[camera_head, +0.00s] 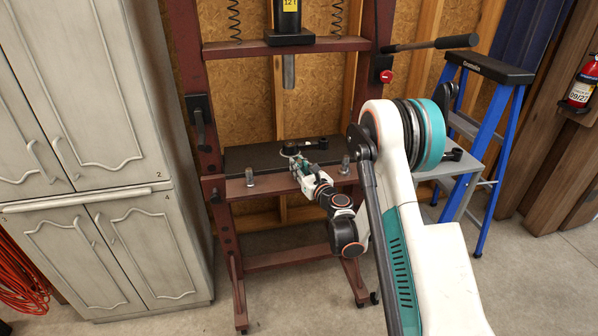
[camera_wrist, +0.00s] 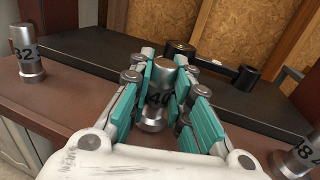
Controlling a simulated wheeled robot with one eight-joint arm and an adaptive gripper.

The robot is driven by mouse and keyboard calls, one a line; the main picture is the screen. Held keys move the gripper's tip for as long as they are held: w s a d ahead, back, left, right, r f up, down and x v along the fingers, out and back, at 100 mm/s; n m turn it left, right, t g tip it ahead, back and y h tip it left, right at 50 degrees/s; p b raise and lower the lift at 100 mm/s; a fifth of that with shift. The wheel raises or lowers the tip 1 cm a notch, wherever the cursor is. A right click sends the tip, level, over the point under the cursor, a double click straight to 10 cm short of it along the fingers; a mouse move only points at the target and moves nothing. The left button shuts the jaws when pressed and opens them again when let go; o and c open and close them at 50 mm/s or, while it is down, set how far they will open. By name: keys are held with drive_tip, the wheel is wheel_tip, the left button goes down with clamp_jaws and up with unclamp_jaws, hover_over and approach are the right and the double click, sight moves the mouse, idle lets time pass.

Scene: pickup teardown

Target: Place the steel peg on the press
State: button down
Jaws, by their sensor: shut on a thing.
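The steel peg (camera_wrist: 157,98) is between the teal finger pads of my gripper (camera_wrist: 160,88), which is shut on it in the wrist view. The peg is upright, with a dark number partly hidden by the pads. Its lower end is over the red front beam (camera_wrist: 75,108); I cannot tell whether it touches. In the head view my gripper (camera_head: 303,170) is at the front of the press (camera_head: 192,75), and the peg is hard to make out. The dark press bed (camera_wrist: 85,55) lies just behind the peg. The press ram (camera_head: 288,72) hangs above the bed.
A steel peg marked 32 (camera_wrist: 27,58) stands left on the beam, and another (camera_wrist: 298,158) stands right. A black link-shaped part (camera_wrist: 215,65) lies on the bed behind my gripper. A grey cabinet (camera_head: 95,130) is left; a blue stepladder (camera_head: 490,165) is right.

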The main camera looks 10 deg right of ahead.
drive_tip(key=shift+f, duration=0.25)
drive_tip(key=c, duration=1.5)
unclamp_jaws()
drive_tip(key=shift+f, duration=0.1)
drive_tip(key=shift+s, duration=0.1)
